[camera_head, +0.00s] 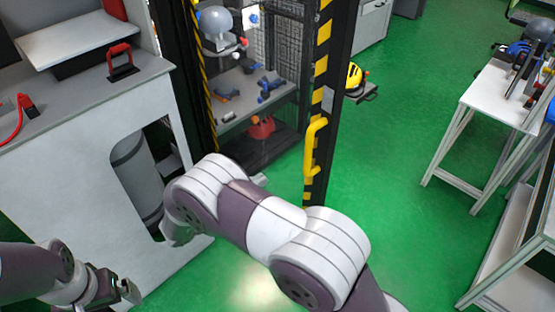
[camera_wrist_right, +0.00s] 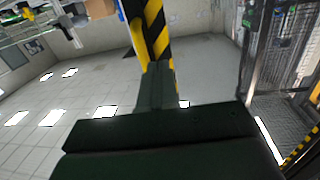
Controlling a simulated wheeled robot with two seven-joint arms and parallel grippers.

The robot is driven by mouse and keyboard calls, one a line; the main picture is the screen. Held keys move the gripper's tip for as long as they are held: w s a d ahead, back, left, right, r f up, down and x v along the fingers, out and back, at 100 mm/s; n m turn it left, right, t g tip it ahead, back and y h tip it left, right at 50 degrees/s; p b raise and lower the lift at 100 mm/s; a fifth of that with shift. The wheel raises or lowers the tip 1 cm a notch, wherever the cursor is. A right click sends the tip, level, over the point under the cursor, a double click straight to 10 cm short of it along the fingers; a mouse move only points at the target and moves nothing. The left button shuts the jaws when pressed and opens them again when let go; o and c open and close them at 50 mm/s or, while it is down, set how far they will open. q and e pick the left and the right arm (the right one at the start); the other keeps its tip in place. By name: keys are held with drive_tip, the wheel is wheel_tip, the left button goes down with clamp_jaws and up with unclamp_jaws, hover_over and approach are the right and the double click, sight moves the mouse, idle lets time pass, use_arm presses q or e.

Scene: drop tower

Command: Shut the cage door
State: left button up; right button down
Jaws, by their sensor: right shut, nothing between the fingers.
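The cage door (camera_head: 322,88) has a black and yellow striped edge with a yellow handle (camera_head: 312,148). It appears swung out towards me, seen nearly edge-on, at the right of the cage opening. My right arm crosses the head view in front of the cage. My right gripper (camera_head: 260,180) is mostly hidden behind that arm; only a small pale tip shows, left of the handle and apart from it in the picture. In the right wrist view its fingers (camera_wrist_right: 157,72) are together and empty, with a striped bar (camera_wrist_right: 154,28) beyond them. My left gripper (camera_head: 118,290) is at lower left; its jaws are unclear.
The cage (camera_head: 270,40) has mesh walls; a grey ball-topped device (camera_head: 216,22) and several tools lie inside. A grey workbench (camera_head: 90,110) stands at left. A white table (camera_head: 497,100) stands at right.

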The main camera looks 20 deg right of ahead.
use_arm(q)
drive_tip(key=shift+w+d+r+p, duration=0.1)
drive_tip(key=shift+d+r+p, duration=0.05)
drive_tip(key=shift+r+p, duration=0.95)
drive_tip(key=shift+w+d+r+p, duration=0.1)
drive_tip(key=shift+r+p, duration=0.95)
use_arm(e)
drive_tip(key=s+x, duration=0.1)
drive_tip(key=x, duration=1.3)
drive_tip(key=shift+d+r+h, duration=0.3)
drive_tip(key=shift+d+r, duration=0.25)
drive_tip(key=shift+r, duration=0.2)
drive_tip(key=shift+w, duration=0.1)
